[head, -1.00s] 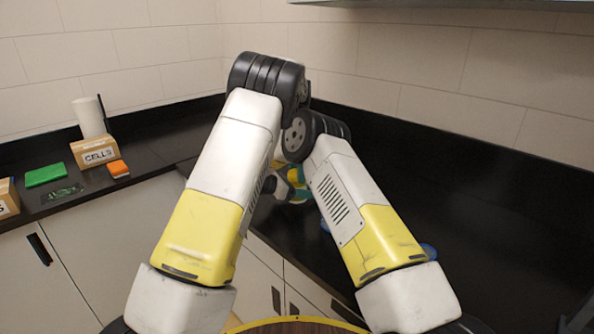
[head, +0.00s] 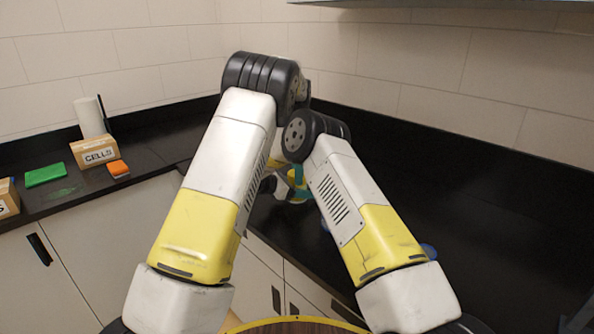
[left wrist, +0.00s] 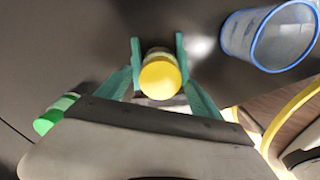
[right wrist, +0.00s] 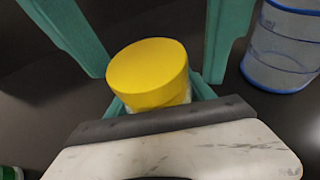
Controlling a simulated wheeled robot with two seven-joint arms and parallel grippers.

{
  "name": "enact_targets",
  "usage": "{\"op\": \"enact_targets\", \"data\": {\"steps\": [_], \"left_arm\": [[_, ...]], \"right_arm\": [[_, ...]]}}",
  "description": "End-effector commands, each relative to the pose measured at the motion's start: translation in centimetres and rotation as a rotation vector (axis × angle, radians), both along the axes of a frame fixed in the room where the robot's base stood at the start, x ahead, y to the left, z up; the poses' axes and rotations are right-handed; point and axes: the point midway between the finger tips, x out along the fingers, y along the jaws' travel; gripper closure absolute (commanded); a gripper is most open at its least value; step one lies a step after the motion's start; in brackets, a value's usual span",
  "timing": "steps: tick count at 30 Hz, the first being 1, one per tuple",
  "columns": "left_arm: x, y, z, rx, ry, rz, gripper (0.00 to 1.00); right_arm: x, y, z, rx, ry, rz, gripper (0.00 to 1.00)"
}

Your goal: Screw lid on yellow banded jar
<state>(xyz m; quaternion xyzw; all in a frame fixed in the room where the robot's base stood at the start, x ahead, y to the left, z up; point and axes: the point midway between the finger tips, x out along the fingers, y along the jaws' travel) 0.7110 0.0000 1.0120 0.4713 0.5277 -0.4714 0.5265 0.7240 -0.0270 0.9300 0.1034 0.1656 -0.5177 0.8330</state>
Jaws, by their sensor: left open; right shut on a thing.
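The yellow lid (right wrist: 148,74) shows its round top in the right wrist view, with only a pale sliver of jar under it. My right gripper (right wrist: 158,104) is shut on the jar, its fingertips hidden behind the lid. The teal fingers of my left gripper (right wrist: 150,75) come down from above, open, one on each side of the lid. In the left wrist view the yellow lid (left wrist: 160,78) lies between the left fingers (left wrist: 158,48), with gaps beside it. In the head view my left gripper (head: 299,178) is partly hidden behind my arms. I cannot tell how tightly the lid sits.
A clear blue-rimmed beaker (left wrist: 268,36) stands close by; it also shows in the right wrist view (right wrist: 284,45). A green-capped container (left wrist: 56,114) is at the left. A CELLS box (head: 97,152), orange item (head: 118,168) and green item (head: 45,174) are on the left counter.

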Motion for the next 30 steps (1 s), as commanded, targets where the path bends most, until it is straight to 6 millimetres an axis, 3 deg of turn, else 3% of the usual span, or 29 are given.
{"op": "enact_targets", "data": {"steps": [10, 19, 21, 23, 30], "left_arm": [[0.1, 0.0, 4.1, 0.0, -0.003, 0.0, 0.24], [0.0, 0.0, 4.4, 0.0, -0.001, 0.0, 0.24], [0.0, 0.0, 4.4, 0.0, 0.0, -0.001, 0.32], [0.0, -0.1, 4.5, -0.002, 0.002, -0.007, 0.32], [-0.1, -0.1, 6.2, -0.004, 0.01, -0.071, 0.32]], "right_arm": [[0.0, 0.0, 0.0, 0.0, -0.001, 0.0, 1.0], [0.0, 0.0, 0.1, 0.0, -0.001, 0.0, 1.0], [0.0, 0.0, 0.1, 0.0, -0.001, 0.0, 1.0], [0.0, 0.0, 0.1, 0.0, -0.001, 0.0, 1.0], [0.0, 0.0, 0.1, 0.0, -0.001, 0.0, 1.0]]}}
